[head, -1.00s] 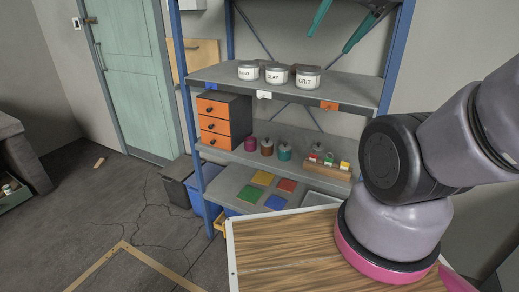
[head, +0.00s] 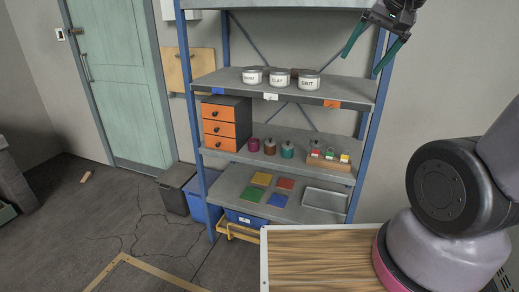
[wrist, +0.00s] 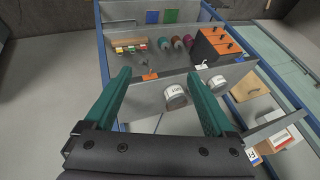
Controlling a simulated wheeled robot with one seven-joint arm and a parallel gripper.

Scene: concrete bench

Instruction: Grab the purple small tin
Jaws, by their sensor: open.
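The purple small tin (head: 254,145) stands upright on the middle shelf of the rack, just right of the orange-fronted drawer box. A brown tin (head: 269,147) and a teal tin (head: 287,150) stand in a row to its right. In the wrist view the purple tin (wrist: 189,41) is the one nearest the drawers. My gripper (head: 361,64) has green fingers. It is open and empty, up at the rack's right side, higher than the top labelled tins and well apart from the purple tin. Its spread fingers (wrist: 160,73) also show in the wrist view.
White labelled tins (head: 279,78) stand on the shelf above. A wooden holder (head: 328,162) with small coloured pieces is right of the teal tin. Coloured squares (head: 254,194) and a grey tray (head: 325,199) lie on the lower shelf. Blue uprights (head: 366,140) bound the rack.

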